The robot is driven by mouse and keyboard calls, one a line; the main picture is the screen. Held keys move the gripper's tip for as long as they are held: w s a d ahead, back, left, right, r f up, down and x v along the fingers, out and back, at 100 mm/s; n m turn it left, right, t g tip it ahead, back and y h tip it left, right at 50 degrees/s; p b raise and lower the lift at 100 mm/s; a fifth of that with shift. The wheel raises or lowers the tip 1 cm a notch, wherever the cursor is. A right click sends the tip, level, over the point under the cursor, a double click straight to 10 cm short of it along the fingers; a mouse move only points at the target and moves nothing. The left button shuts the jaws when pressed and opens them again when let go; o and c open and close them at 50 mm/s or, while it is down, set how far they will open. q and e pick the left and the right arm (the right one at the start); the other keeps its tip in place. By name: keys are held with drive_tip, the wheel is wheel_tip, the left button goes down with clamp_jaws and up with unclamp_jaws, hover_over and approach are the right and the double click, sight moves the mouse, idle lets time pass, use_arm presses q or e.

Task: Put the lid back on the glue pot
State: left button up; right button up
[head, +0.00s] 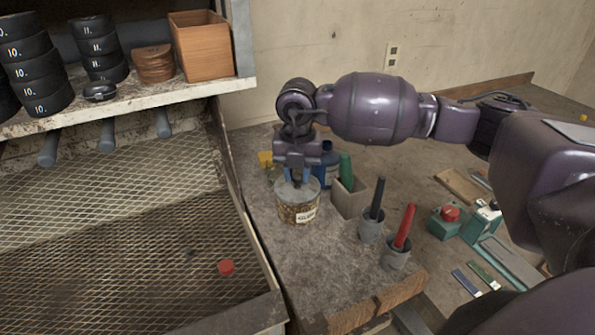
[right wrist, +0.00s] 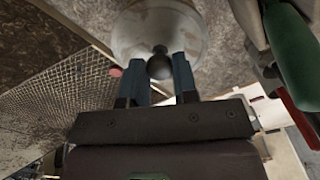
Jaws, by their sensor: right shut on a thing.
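The glue pot (head: 298,212), a speckled brown pot with a white label reading GLUE, stands upright on the grey bench. A round pale metal lid (head: 284,191) is at the pot's mouth; I cannot tell whether it is fully seated or just above the rim. My right gripper (head: 297,179) points down over the pot and is shut on the lid's dark round knob. In the right wrist view the knob (right wrist: 159,66) sits between the two blue fingers, with the lid (right wrist: 150,28) beyond. My left gripper is not in view.
A grey box with a green bottle (head: 346,170) stands close right of the pot. Two grey cups hold a black-handled tool (head: 377,199) and a red-handled tool (head: 405,226). A mesh tray (head: 120,220) with a red cap (head: 226,267) lies left. Bench in front is clear.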

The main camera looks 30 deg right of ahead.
drive_tip(key=o, duration=1.5)
drive_tip(key=shift+c, duration=0.2)
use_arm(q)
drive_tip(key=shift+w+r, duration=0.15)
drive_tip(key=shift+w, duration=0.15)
use_arm(e)
drive_tip(key=shift+r, duration=0.1)
drive_tip(key=shift+r+p, duration=0.65)
drive_tip(key=shift+r, duration=0.35)
drive_tip(key=shift+r+p, duration=0.95)
drive_tip(key=shift+r, duration=0.85)
drive_tip(key=shift+r+p, duration=0.3)
drive_tip(key=shift+r, duration=0.35)
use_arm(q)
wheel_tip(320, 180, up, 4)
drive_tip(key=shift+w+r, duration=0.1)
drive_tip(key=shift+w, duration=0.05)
use_arm(e)
drive_tip(key=shift+c, duration=0.4)
